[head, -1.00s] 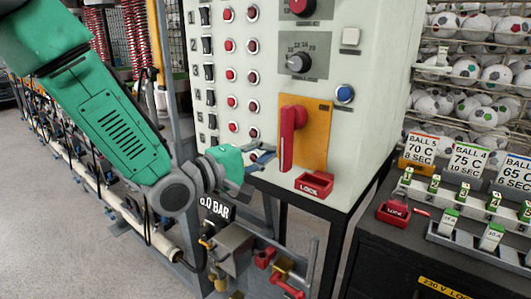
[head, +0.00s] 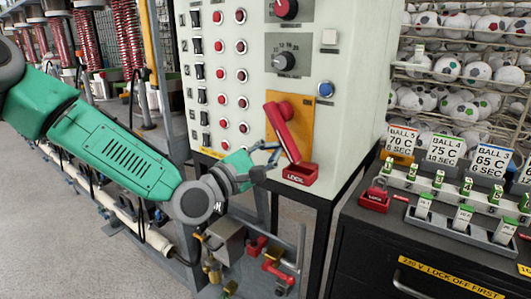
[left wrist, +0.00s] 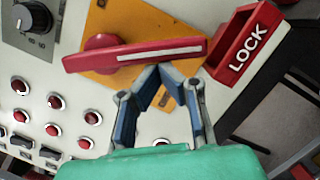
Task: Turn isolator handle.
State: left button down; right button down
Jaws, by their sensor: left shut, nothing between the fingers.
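The isolator handle (head: 283,133) is a long red lever on an orange plate (head: 303,110) on the pale control cabinet. It is tilted, with its lower end swung to the right, close above the red LOCK box (head: 300,175). My left gripper (head: 276,153) is shut and empty, at the left side of the handle's lower part. In the left wrist view, the closed fingertips (left wrist: 158,68) lie right at the long edge of the handle (left wrist: 135,54), seemingly touching it. The LOCK box (left wrist: 247,45) is beyond the handle's free end. My right gripper is not in view.
The cabinet face (head: 240,125) has rows of red buttons, black switches and dials. Valves and pipes (head: 230,242) lie below my gripper. At right, a black cabinet (head: 400,248) holds a red padlock (head: 376,190) and green-topped tags, with ball racks behind.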

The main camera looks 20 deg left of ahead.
pick_arm(q)
jog(key=n+b, duration=0.1)
jog(key=n, duration=0.1)
jog(key=d+n+t, duration=0.1)
jog(key=s+d+n+b, duration=0.1)
jog(key=n, duration=0.1)
jog(key=shift+d+r+n+y+b, duration=0.15)
jog(key=shift+r+n+y+b, duration=0.15)
jog(key=shift+r+y+b, duration=0.1)
jog(key=n, duration=0.1)
jog(key=d+r+n+t+y+b, duration=0.1)
jog(key=n, duration=0.1)
jog(key=r+n+b, duration=0.1)
jog(key=n, duration=0.1)
jog(key=shift+s+d, duration=0.25)
jog(key=shift+s, duration=0.05)
jog(key=shift+d+r+n+t+y+b, duration=0.2)
jog(key=shift+r+n+y+b, duration=0.1)
jog(key=shift+n, duration=0.35)
jog(key=shift+d+r+n+t+y+b, duration=0.1)
jog(key=shift+r+n+t+y+b, duration=0.15)
jog(key=shift+n, duration=0.4)
jog(key=shift+r, duration=0.1)
